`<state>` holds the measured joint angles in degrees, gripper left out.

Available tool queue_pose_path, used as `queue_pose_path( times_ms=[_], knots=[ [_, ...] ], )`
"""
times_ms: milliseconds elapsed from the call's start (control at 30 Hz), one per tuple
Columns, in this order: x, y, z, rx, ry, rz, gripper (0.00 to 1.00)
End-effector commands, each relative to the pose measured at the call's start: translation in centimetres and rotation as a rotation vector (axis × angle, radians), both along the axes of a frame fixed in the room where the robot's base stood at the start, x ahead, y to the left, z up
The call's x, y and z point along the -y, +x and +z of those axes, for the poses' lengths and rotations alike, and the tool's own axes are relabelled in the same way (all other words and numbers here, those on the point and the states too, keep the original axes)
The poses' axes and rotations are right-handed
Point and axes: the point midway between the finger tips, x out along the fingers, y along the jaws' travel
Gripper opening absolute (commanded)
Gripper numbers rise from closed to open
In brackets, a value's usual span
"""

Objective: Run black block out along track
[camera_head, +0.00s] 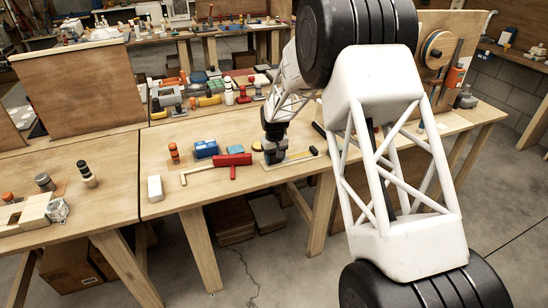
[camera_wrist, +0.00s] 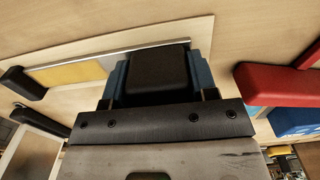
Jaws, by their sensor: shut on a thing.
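The black block (camera_wrist: 158,72) sits between the two blue-edged fingers of my gripper (camera_wrist: 160,78) in the wrist view. My gripper is shut on it. The track is a thin metal rail (camera_wrist: 95,58) on a pale board, with yellow and grey bands beside it, running left from the block in the wrist view. In the head view my gripper (camera_head: 272,156) points down at the workbench, over one end of the pale track board (camera_head: 303,156). The block cannot be told apart from the dark gripper there.
A red tool (camera_head: 233,161) and a blue box (camera_head: 206,149) lie left of my gripper. A white block (camera_head: 155,188) stands near the bench's front edge. Many small items crowd the bench behind. My arm hides part of the right side.

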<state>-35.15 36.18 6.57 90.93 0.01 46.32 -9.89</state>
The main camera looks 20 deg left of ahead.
Motion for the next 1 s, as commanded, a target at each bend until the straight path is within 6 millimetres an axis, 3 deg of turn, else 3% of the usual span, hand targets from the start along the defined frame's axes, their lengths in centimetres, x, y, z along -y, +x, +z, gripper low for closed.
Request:
queue_pose_path(
  times_ms=[500,867,900,1000],
  knots=[
    [6.1,6.1,0.1,0.002,0.001,-0.003,0.1],
    [6.7,6.7,0.1,0.003,0.0,-0.001,0.1],
    [6.7,6.7,0.1,0.003,0.0,-0.002,0.55],
    [6.7,6.7,0.1,0.003,0.0,-0.001,0.7]
  ],
)
